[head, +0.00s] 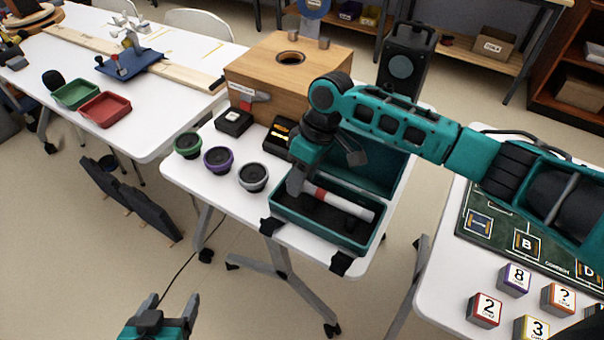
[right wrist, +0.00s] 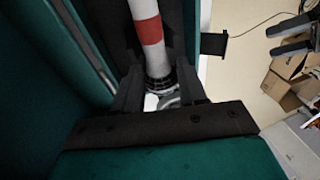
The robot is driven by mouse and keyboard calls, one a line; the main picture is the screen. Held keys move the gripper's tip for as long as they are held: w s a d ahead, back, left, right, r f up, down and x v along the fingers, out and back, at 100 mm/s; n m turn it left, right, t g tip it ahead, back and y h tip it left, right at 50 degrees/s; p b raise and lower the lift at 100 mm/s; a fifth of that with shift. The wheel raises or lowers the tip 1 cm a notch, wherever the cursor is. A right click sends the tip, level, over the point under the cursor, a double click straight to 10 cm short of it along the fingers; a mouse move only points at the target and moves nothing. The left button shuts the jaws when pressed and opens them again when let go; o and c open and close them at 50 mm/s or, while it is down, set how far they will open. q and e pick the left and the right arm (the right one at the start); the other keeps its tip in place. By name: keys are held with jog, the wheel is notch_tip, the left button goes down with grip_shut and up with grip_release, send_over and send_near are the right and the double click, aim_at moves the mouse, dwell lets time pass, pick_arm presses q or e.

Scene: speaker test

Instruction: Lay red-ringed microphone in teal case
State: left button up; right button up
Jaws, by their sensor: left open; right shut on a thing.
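The white microphone with a red ring (head: 345,204) is inside the outline of the open teal case (head: 318,239), lying lengthwise along it. I cannot tell whether it touches the case floor. My right gripper (head: 296,186) is shut on the microphone's left end, low at the case's left side. In the right wrist view the microphone (right wrist: 146,12) runs away from between my fingers (right wrist: 160,88), its red band just beyond them. The case's lid stands open behind, partly hidden by my right arm. My left gripper (head: 170,304) is open and empty, low over the floor.
Green (head: 188,145), purple (head: 218,160) and grey (head: 253,177) ringed speaker drivers stand left of the case. A wooden box (head: 265,85) and a black speaker (head: 403,62) stand behind. Numbered cubes (head: 484,310) and a green board (head: 500,235) lie on the right table.

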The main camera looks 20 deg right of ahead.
jog(key=o, duration=1.3)
